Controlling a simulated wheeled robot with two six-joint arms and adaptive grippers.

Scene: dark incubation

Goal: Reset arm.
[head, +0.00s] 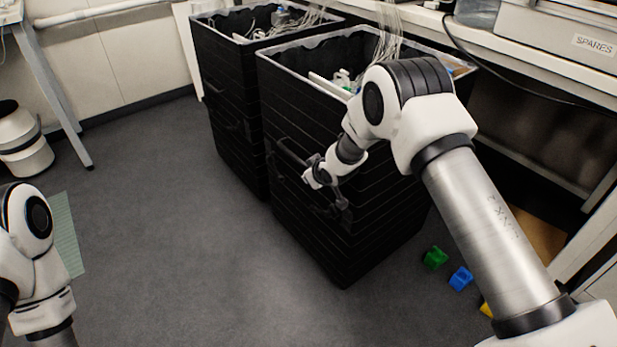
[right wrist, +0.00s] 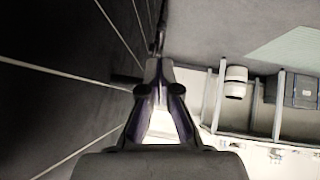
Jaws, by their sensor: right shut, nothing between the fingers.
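My right arm reaches in from the right in the head view. My right gripper (head: 343,210) is close to the front face of the nearer black bin (head: 345,240), below its handle (head: 290,153). In the right wrist view the fingers (right wrist: 158,68) are shut with nothing between them. The bin's dark ribbed side (right wrist: 60,80) fills the left of that view. I cannot tell whether the fingertips touch it. Part of my left arm shows at the lower left of the head view, but its gripper is out of view.
A second black bin (head: 222,110) stands behind the nearer one. A bench with a SPARES box (head: 590,45) is at the right. Green (head: 435,258) and blue (head: 460,278) blocks lie on the floor. A pale green mat (head: 66,235) lies at left. The central floor is clear.

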